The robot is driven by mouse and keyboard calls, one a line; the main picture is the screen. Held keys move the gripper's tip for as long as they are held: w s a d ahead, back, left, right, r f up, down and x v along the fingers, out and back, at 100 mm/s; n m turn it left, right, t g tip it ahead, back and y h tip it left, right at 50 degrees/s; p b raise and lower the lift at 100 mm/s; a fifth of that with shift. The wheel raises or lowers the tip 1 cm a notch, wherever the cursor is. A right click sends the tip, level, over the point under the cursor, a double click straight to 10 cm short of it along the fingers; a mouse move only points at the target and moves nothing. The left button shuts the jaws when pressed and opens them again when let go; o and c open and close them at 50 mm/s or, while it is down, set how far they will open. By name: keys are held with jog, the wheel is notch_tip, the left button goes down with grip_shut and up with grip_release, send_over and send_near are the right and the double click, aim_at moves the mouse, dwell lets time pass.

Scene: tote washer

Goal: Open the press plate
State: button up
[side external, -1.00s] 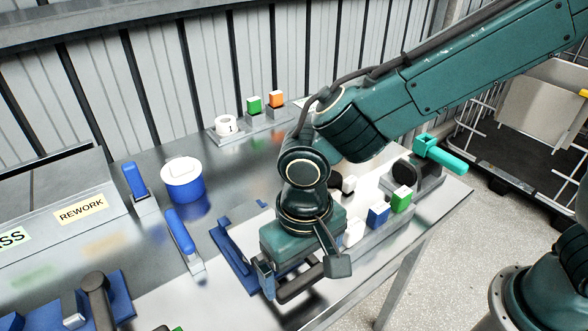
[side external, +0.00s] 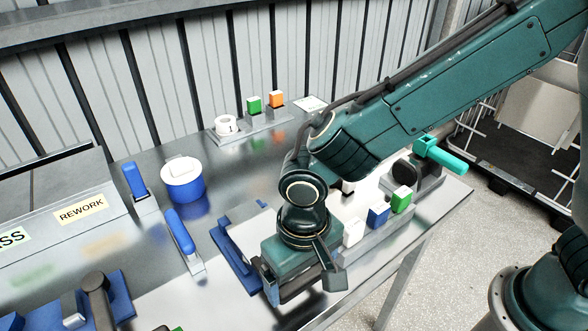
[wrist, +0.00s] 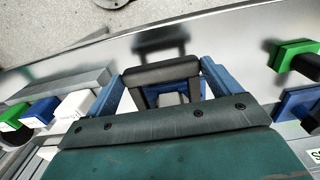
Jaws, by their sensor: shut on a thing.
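A dark U-shaped handle (wrist: 160,72), apparently the press plate's, sits between the two blue fingers of my gripper (wrist: 163,82) in the wrist view. My gripper (side external: 288,290) is low over the table in the side view, shut on this handle. A blue fixture (side external: 235,252) stands just left of the gripper, apparently part of the same press. Some blue also shows behind the handle in the wrist view. The plate itself is mostly hidden by my gripper, so its angle cannot be told.
White, blue (side external: 378,215) and green blocks stand in a rack right of my gripper. A teal-handled device (side external: 438,155) is at the table's right end. A blue tub (side external: 183,180) and blue upright handles (side external: 181,232) stand to the left.

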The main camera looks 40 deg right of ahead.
jog(key=shift+r, duration=0.1)
jog(key=w+r+g, duration=0.3)
jog(key=w+r, duration=0.5)
jog(key=r, duration=0.5)
dwell(0.9)
jog(key=shift+r, duration=0.1)
dwell(0.4)
jog(key=o, duration=1.1)
jog(key=shift+o, duration=0.2)
jog(key=shift+s, duration=0.25)
